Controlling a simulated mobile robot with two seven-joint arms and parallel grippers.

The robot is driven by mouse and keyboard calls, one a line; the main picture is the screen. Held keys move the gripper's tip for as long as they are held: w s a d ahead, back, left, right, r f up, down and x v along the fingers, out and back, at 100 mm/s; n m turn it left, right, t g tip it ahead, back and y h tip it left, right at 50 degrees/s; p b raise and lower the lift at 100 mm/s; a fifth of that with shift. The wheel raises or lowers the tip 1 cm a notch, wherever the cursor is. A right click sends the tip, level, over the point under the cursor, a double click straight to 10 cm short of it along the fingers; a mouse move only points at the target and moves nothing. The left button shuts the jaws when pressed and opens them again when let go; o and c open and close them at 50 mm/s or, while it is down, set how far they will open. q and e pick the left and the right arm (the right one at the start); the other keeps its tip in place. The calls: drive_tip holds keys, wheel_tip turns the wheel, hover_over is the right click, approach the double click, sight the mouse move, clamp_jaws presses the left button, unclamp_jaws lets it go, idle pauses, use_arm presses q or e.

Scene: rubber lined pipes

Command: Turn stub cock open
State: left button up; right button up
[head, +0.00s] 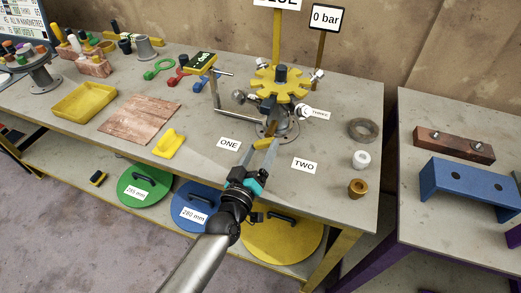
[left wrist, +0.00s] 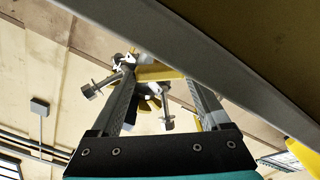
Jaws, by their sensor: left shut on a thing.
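A pipe fitting with a yellow lobed flange (head: 281,84) stands on a round grey base (head: 277,126) on the bench. A short yellow lever (head: 265,142), apparently the stub cock's handle, shows low at the front of the fitting. My left gripper (head: 264,147) reaches up from the front and is shut on this lever. In the left wrist view the yellow lever (left wrist: 160,73) lies between my two fingers (left wrist: 165,88), with bolts of the fitting behind it. The cock's body is mostly hidden. My right gripper is in neither view.
Labels ONE (head: 228,144) and TWO (head: 305,166) lie either side of my left gripper. A grey bent bar (head: 216,95) stands left of the fitting. A "0 bar" sign (head: 325,17) stands behind. A white ring (head: 361,159) and a brass ring (head: 357,187) sit at right.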

use_arm(q)
drive_tip(key=o, duration=1.2)
drive_tip(key=shift+s, duration=0.1)
drive_tip(key=p+v, duration=0.1)
drive_tip(key=v, duration=1.4)
drive_tip(key=shift+p, duration=0.35)
